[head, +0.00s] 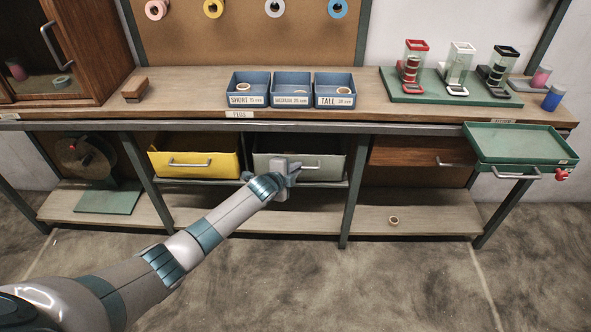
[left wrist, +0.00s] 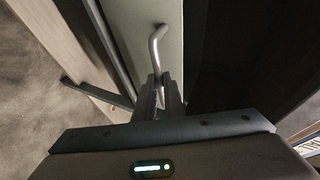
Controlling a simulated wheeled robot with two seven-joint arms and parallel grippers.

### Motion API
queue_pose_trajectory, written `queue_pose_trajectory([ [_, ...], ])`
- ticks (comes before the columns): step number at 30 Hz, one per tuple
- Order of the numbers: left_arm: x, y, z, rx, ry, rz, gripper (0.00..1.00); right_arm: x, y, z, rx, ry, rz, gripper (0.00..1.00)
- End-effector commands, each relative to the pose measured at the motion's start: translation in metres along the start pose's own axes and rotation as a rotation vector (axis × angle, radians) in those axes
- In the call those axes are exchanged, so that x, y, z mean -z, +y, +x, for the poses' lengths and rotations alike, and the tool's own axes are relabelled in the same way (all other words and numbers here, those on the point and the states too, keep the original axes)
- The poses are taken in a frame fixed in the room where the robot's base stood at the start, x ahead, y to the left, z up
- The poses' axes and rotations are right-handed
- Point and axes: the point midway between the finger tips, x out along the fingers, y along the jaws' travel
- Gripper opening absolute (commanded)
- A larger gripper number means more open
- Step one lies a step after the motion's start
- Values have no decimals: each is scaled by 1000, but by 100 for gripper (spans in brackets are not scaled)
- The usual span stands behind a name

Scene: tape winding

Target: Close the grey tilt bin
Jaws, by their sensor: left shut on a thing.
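The grey tilt bin (head: 325,163) hangs under the bench, right of the yellow bin, with its front tilted out a little at the top. Its bar handle (head: 312,167) runs across the front. My left gripper (head: 290,170) is at the left part of this handle. In the left wrist view the gripper (left wrist: 162,95) is shut on the curved metal handle (left wrist: 157,45), with the bin's pale front (left wrist: 135,25) beyond. A dark gap lies to the right of that front. My right gripper is not in view.
The yellow bin (head: 195,160) beside it also leans out. A green tray drawer (head: 515,147) sticks out at the right end. The bench top (head: 190,85) holds blue boxes. A tape roll (head: 393,220) lies on the lower shelf. The floor in front is clear.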

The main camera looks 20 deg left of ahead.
Motion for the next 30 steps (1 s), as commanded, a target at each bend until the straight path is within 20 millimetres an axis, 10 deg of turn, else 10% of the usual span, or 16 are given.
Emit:
queue_pose_trajectory([
  [3, -2, -8, 0, 11, -2, 1, 28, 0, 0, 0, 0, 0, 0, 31],
  [19, -1, -4, -7, 5, 0, 0, 28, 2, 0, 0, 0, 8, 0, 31],
  [30, -1, -4, -50, 5, 0, 1, 28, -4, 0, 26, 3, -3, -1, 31],
])
